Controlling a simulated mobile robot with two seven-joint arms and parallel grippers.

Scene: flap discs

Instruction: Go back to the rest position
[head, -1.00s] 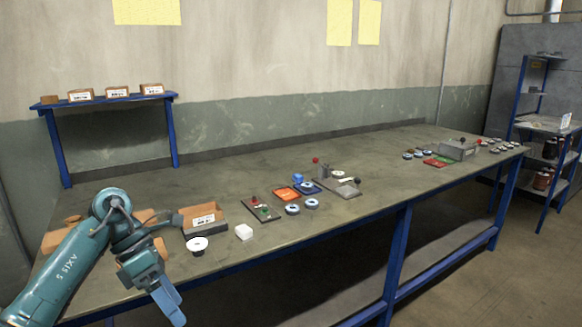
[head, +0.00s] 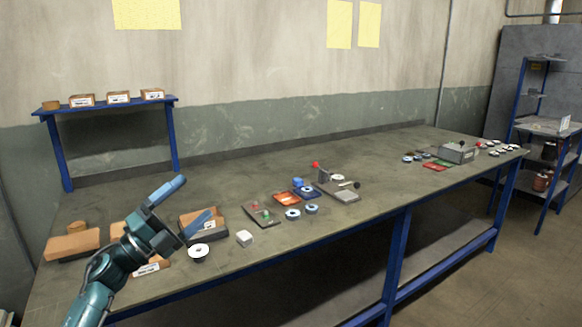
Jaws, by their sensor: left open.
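My left gripper (head: 187,205) is raised over the left end of the workbench (head: 330,225). Its two blue fingers are spread wide apart and point up and to the right, with nothing between them. A white-and-black disc (head: 199,251) lies on the bench just below and right of it. Two more flap discs (head: 293,214) lie farther right by the bench's front edge. My right gripper is out of view.
Open cardboard boxes, partly hidden by my left arm, and a brown block (head: 72,245) are around the gripper. A blue shelf (head: 108,104) holds small boxes behind.

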